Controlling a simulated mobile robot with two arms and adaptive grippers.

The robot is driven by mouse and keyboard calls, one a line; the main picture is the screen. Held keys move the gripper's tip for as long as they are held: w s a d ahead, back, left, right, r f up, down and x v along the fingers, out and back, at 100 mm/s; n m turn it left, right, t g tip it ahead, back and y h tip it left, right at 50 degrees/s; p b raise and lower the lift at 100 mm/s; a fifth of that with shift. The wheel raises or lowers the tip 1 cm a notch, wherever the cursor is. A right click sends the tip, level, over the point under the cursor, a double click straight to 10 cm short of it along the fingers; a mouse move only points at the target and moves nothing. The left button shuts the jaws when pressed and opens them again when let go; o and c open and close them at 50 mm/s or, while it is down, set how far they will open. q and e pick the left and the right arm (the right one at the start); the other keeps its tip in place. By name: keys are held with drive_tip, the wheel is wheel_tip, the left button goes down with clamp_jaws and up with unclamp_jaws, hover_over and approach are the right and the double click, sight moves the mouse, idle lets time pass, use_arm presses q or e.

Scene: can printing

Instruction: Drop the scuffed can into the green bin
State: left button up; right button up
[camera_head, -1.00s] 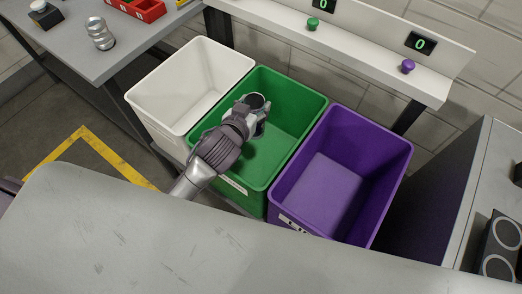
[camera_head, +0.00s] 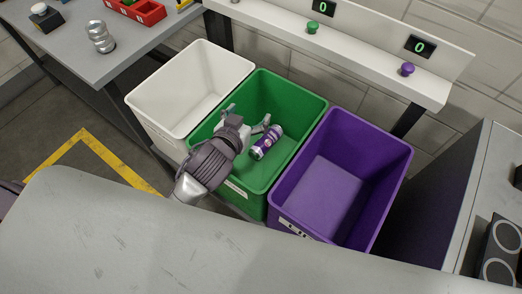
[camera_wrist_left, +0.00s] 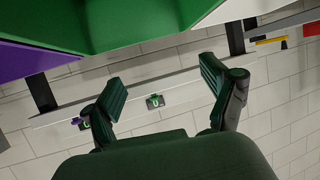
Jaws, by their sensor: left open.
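The can (camera_head: 266,142), silver with a purple and white label, is inside the green bin (camera_head: 295,92), tilted or lying on its side. I cannot tell whether it rests on the floor of the bin. My left gripper (camera_head: 250,119) is over the near left part of the green bin. Its fingers are spread and empty, beside the can. In the left wrist view the open fingers (camera_wrist_left: 164,88) hold nothing, and the green bin (camera_wrist_left: 150,22) shows at the top. The can is out of that view. My right gripper is not in view.
A white bin (camera_head: 160,122) stands left of the green bin and a purple bin (camera_head: 388,165) right of it. Behind them is a shelf with a green button (camera_head: 312,27), a purple button (camera_head: 407,69) and displays reading 0. A grey table (camera_head: 75,50) stands at the left.

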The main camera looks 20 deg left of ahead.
use_arm(q)
drive_tip(key=v, duration=0.8)
drive_tip(key=shift+s, duration=0.1)
drive_tip(key=s+a+f+g+y, duration=0.1)
drive_tip(key=s+a+f+g, duration=0.1)
drive_tip(key=s+f+g, duration=0.4)
drive_tip(key=s+a+f+g, duration=0.3)
drive_tip(key=s+f+g, duration=0.15)
drive_tip(key=s, duration=0.35)
wheel_tip(320, 180, down, 25)
drive_tip(key=m, duration=0.1)
drive_tip(key=s+a+f+g, duration=0.2)
drive_tip(key=s+f, duration=1.6)
drive_tip(key=shift+a, duration=0.3)
